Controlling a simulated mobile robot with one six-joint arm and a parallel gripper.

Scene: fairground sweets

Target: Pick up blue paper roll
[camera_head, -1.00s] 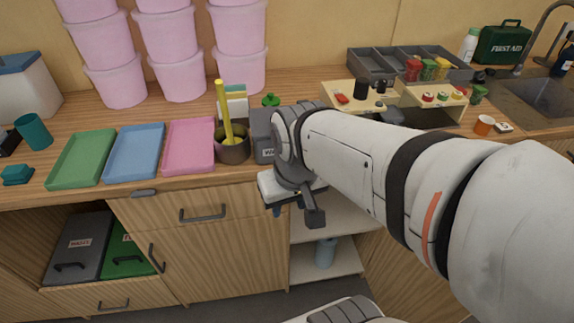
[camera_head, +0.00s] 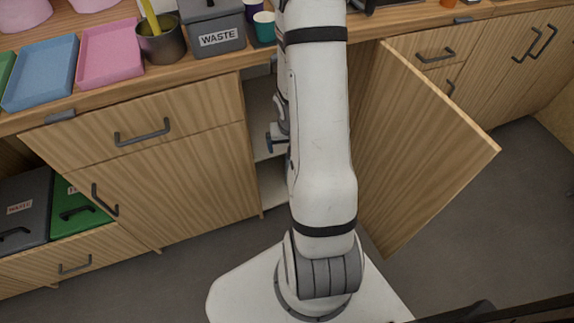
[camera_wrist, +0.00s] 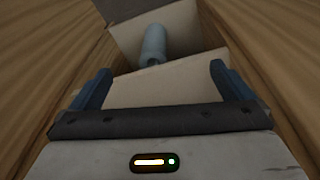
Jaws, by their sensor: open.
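The blue paper roll (camera_wrist: 153,46) shows in the wrist view, pale blue, inside the open cupboard on a light shelf (camera_wrist: 185,27). It lies ahead of my gripper (camera_wrist: 161,88), roughly midway between the two fingers in the picture. The fingers are wide apart with nothing between them. A nearer light shelf (camera_wrist: 165,82) lies below the fingers. In the head view my gripper (camera_head: 272,140) is partly visible at the cupboard opening, and my arm hides most of the inside. The roll cannot be seen in the head view.
The cupboard door (camera_head: 425,145) stands open on the right. A drawer cabinet (camera_head: 165,160) borders the opening on the left. Wooden walls rise close on both sides in the wrist view. A waste bin (camera_head: 214,30) and a pink tray (camera_head: 110,55) stand on the counter above.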

